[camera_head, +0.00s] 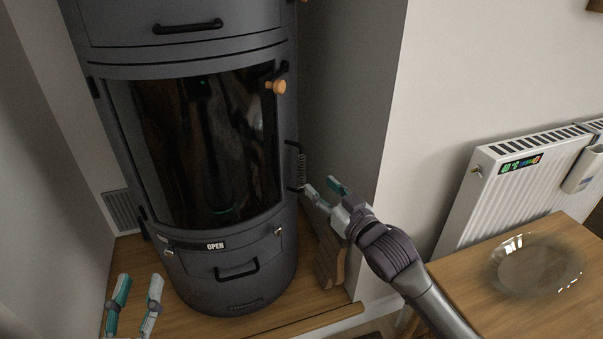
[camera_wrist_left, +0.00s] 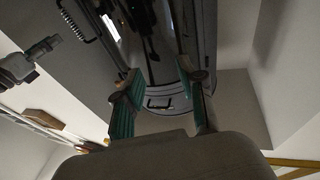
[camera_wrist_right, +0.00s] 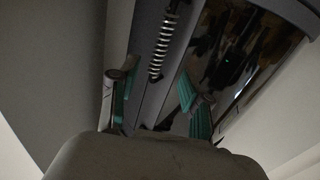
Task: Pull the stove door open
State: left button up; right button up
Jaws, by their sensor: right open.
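The dark grey stove (camera_head: 235,265) has a curved glass door (camera_head: 190,150), which looks shut in the head view. The door's spring-coil handle (camera_head: 300,170) is on its right side. My right gripper (camera_head: 323,187) is open just right of and below the handle's lower end. In the right wrist view, the spring handle (camera_wrist_right: 164,42) runs up ahead, between the lines of the open fingers (camera_wrist_right: 155,98); I see no contact. My left gripper (camera_head: 134,290) is open and empty at the lower left, in front of the stove. It also shows in the left wrist view (camera_wrist_left: 162,95).
A wooden knob (camera_head: 276,87) is at the door's upper right. A drawer with an OPEN label (camera_head: 215,246) is below the glass. Walls flank the stove closely. A white radiator (camera_head: 500,190) and a table with a glass plate (camera_head: 537,265) stand at the right.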

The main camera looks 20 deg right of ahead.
aim_at(304, 171)
jog(key=b+x, duration=0.2)
jog(key=x, duration=0.6)
jog(key=shift+w+a+f, duration=0.1)
jog(key=shift+w, duration=0.3)
pick_arm(q)
jog(key=s+r+t+h, duration=0.2)
jog(key=s+r+t, duration=0.3)
jog(key=r+t, duration=0.2)
jog(key=shift+r+h, duration=0.4)
jog(key=shift+r, duration=0.55)
pick_arm(e)
jog(key=shift+w+a, duration=0.1)
jog(key=shift+w, duration=0.3)
pick_arm(q)
jog(key=shift+s, duration=0.1)
pick_arm(e)
grip_shut()
